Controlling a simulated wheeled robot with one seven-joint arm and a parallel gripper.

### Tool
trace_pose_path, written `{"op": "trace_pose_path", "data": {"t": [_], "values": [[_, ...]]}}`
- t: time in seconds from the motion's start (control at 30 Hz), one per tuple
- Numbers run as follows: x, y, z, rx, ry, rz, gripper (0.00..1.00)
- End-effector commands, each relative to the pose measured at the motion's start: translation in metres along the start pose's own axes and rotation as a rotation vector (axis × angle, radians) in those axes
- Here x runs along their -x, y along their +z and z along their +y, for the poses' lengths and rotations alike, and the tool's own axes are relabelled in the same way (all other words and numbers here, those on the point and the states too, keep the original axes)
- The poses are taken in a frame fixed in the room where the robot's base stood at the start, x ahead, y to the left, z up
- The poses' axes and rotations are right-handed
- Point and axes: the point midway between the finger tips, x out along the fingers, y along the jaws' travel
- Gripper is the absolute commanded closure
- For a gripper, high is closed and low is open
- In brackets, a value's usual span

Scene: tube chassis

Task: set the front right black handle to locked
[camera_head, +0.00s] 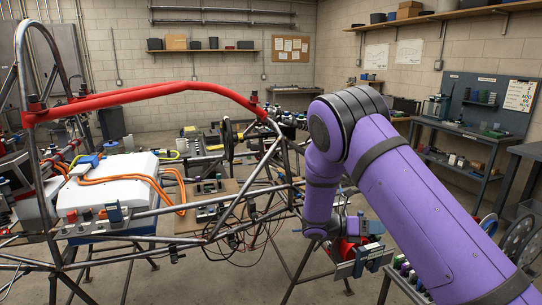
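A tube chassis with a red bar (150,92) across its top stands on the left and in the middle. Small black fittings sit at the bar's right end (258,110) and left end (36,112). I cannot tell which black part is the front right handle, nor whether it is locked. My purple arm comes in from the lower right, bends at a black joint and hangs down beside the chassis's right side. My gripper (352,258) seems to be at its lower end, among red and grey parts; its fingers are not clear.
A white box (115,185) with orange cables lies inside the chassis on the left. Loose black wires hang under the middle tubes. A workbench (465,145) stands along the right wall. Black discs (518,240) stand at the right edge. The floor behind my arm is partly clear.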

Motion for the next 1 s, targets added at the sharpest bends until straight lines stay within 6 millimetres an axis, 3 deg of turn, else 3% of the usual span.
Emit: {"op": "trace_pose_path", "data": {"t": [0.1, 0.43, 1.0], "values": [[-0.011, 0.017, -0.032, -0.120, 0.014, 0.138, 0.61], [-0.032, 0.043, -0.117, -0.457, 0.022, 0.493, 0.61], [-0.044, 0.053, -0.265, -1.052, -0.050, 1.070, 0.61]]}}
